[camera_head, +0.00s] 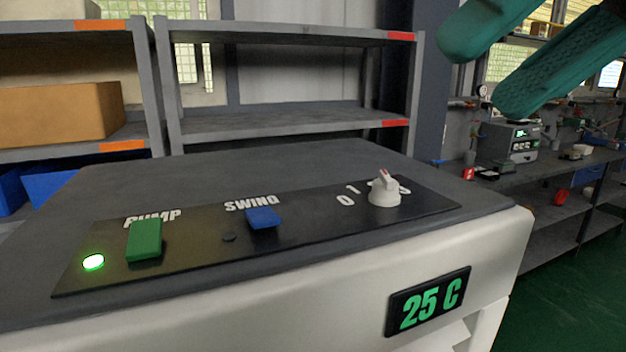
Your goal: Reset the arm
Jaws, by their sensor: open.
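My gripper (482,70) shows at the top right as two teal fingers with a clear gap between them. It is open and empty, above and to the right of the white machine (290,290), apart from its panel. The rest of my arm is out of view. The dark control panel (330,225) carries a green PUMP switch (145,240), a blue SWING switch (263,217) and a white knob (384,192) with a red mark. A green lamp (93,262) is lit. The display (428,301) reads 25 C.
Grey shelves (290,126) stand behind the machine, with a cardboard box (60,110) and blue bins (50,185) at the left. A workbench (560,170) with instruments and tools is at the right. The machine's top behind the panel is clear.

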